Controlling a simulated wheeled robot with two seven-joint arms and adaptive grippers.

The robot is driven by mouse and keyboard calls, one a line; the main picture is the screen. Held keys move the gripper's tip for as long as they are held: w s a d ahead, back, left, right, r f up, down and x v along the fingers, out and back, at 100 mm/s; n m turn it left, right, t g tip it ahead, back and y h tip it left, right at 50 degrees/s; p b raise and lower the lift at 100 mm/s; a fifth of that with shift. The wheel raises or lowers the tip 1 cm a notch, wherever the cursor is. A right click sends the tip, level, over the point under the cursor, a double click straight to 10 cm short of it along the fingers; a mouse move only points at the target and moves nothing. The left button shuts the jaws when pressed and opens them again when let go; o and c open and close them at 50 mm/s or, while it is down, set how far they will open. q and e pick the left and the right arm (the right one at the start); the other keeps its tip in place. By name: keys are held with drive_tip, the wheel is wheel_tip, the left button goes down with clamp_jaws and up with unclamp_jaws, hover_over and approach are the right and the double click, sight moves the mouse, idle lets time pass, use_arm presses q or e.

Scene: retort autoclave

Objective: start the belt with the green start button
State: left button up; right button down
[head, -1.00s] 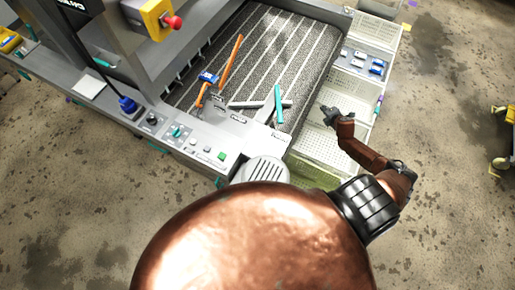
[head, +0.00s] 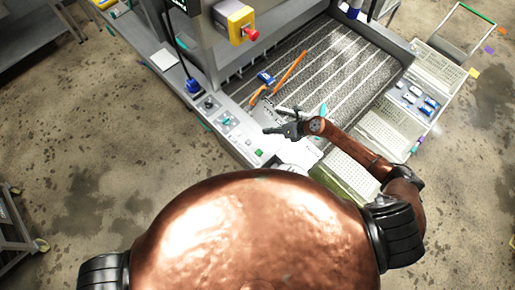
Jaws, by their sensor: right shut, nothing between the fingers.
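The green start button (head: 258,152) sits at the near end of the grey control panel (head: 237,134), left of the belt's near corner. The dark striped belt (head: 345,58) runs away from me behind it. My right gripper (head: 267,131) is shut and empty, pointing left over the panel's near end. Its tip appears a little above and right of the button in the picture; the button is uncovered, and I see no clear contact. My left gripper is out of view.
A yellow box with a red mushroom button (head: 252,34) hangs on the machine frame. Orange and blue items (head: 266,77) lie on the belt. Pale perforated trays (head: 390,127) stand along its right side, one holding small blue-and-white items. The floor at left is mostly clear.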

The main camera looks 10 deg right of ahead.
drive_tip(key=n+g, duration=0.1)
drive_tip(key=g, duration=0.1)
hover_over(260, 152)
drive_tip(key=f, duration=0.1)
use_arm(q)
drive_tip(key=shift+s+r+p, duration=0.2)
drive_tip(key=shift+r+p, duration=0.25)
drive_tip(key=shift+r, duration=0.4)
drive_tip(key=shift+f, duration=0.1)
use_arm(e)
drive_tip(key=shift+d+f, duration=0.1)
use_arm(q)
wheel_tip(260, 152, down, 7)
drive_tip(key=b, duration=0.7)
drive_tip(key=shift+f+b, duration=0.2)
drive_tip(key=shift+b, duration=0.1)
use_arm(e)
wheel_tip(260, 152, down, 9)
drive_tip(key=shift+r, duration=0.2)
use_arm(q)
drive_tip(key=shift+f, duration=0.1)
use_arm(e)
drive_tip(key=shift+f, duration=0.1)
use_arm(q)
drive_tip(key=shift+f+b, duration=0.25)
drive_tip(key=shift+b, duration=0.1)
use_arm(e)
drive_tip(key=shift+f, duration=0.3)
